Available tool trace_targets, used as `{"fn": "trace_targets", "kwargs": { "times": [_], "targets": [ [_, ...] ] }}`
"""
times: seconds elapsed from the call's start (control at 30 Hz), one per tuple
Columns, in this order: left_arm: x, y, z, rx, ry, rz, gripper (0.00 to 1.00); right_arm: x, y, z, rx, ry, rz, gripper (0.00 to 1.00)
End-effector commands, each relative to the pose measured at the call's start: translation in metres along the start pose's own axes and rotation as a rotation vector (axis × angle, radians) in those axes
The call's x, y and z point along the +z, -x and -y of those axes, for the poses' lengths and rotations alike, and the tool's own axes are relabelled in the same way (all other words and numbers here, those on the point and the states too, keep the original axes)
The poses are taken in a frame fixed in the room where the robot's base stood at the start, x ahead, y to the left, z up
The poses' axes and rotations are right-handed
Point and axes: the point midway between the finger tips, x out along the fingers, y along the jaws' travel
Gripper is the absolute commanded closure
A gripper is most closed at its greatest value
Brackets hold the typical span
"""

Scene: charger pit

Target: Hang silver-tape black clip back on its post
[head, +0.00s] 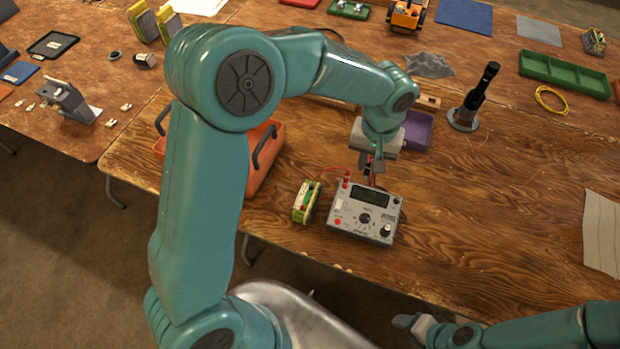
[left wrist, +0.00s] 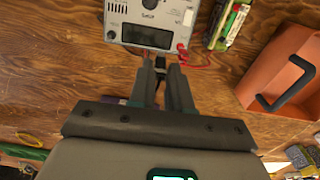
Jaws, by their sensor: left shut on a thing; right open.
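The grey charger (head: 364,214) sits on the wooden table, with a dark display, knobs and red and dark leads at its back edge. My left gripper (head: 371,166) is just behind that edge, pointing down. In the left wrist view its fingers (left wrist: 160,68) are shut on a small black clip (left wrist: 160,62), mostly hidden between them, close to the charger (left wrist: 152,24). I cannot make out silver tape or the clip's post. A red clip (left wrist: 183,48) with a red lead is beside the fingers. My right gripper (head: 411,326) is open and empty at the table's front edge.
A green-and-yellow battery pack (head: 306,202) stands left of the charger. An orange tote (head: 265,172) with dark handles is farther left. A purple tray (head: 418,130) and a black upright tool (head: 478,96) are behind.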

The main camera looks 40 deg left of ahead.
Motion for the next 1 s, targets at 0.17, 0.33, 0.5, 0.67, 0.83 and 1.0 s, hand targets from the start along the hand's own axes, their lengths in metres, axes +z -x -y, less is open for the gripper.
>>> {"fn": "trace_targets", "kwargs": {
  "times": [0.17, 0.33, 0.5, 0.67, 0.83, 1.0],
  "targets": [
    [-0.006, 0.002, -0.048, -0.001, -0.004, 0.001, 0.99, 0.0, 0.01, 0.003, 0.0, 0.0, 0.0, 0.42],
    [-0.01, 0.002, -0.079, -0.001, -0.002, 0.001, 0.99, 0.0, 0.016, 0.006, 0.0, 0.0, 0.0, 0.42],
    [-0.012, 0.001, -0.092, 0.0, -0.001, 0.001, 0.99, 0.0, 0.018, 0.007, 0.0, 0.0, 0.0, 0.42],
    [-0.012, 0.0, -0.092, 0.0, 0.0, 0.001, 0.99, 0.0, 0.016, 0.006, 0.0, 0.0, 0.0, 0.42],
    [-0.012, 0.0, -0.092, 0.0, 0.0, 0.001, 0.99, 0.0, 0.016, 0.006, 0.0, 0.0, 0.0, 0.42],
    [-0.012, -0.002, -0.091, 0.0, 0.0, 0.001, 0.99, 0.0, 0.014, 0.005, 0.0, 0.0, 0.0, 0.42]
  ]
}}
